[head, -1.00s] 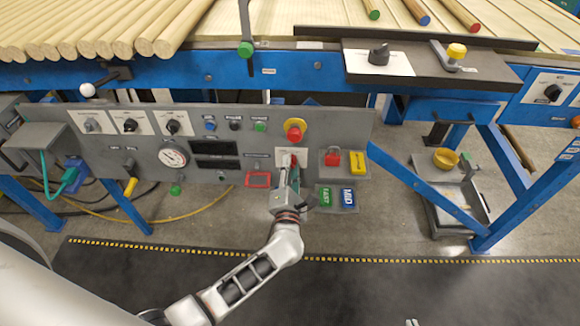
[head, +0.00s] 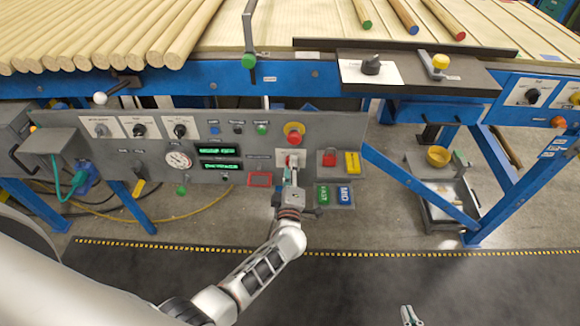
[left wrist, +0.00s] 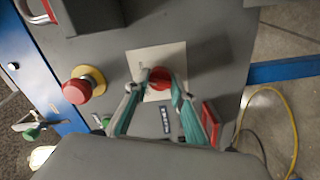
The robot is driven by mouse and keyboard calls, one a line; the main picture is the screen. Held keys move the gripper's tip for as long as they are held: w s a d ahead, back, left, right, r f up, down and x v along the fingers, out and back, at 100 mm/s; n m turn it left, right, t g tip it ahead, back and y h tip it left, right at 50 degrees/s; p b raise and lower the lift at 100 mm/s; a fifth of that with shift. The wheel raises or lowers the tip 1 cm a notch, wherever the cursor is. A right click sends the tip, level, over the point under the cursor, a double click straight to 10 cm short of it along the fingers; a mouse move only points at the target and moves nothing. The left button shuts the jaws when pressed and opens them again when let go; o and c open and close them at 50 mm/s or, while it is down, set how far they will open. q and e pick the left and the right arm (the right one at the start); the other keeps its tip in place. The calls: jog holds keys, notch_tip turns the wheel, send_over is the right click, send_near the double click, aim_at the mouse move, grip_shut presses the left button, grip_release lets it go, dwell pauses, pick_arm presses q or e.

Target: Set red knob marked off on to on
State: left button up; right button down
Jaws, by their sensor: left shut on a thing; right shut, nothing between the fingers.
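The red knob (head: 292,160) sits on a white plate (head: 281,155) on the grey control panel, below the red mushroom button. In the left wrist view the knob (left wrist: 160,78) shows between the teal-lined fingers. My left gripper (head: 291,172) is shut on it; the fingers hide part of it, and its marks cannot be read. Two panel displays, an upper one (head: 217,150) and a lower one (head: 221,166), are lit green. My right gripper (head: 411,318) is shut and empty at the bottom edge of the head view, far from the panel.
The red mushroom button (head: 294,136) on its yellow base is just above; it also shows in the left wrist view (left wrist: 76,92). A red padlock (head: 329,158) and yellow tag (head: 352,162) hang to the right. FAST and MID labels (head: 336,195) are below right.

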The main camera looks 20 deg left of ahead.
pick_arm(q)
jog(key=m+p, duration=0.1)
jog(key=m, duration=0.3)
jog(key=shift+m, duration=0.3)
pick_arm(e)
jog(key=shift+s+a+r, duration=0.15)
jog(key=shift+s+r, duration=0.05)
jog(key=shift+s, duration=0.3)
jog(key=shift+w+r, duration=0.2)
jog(key=shift+w, duration=0.15)
pick_arm(q)
jog(key=o, duration=1.1)
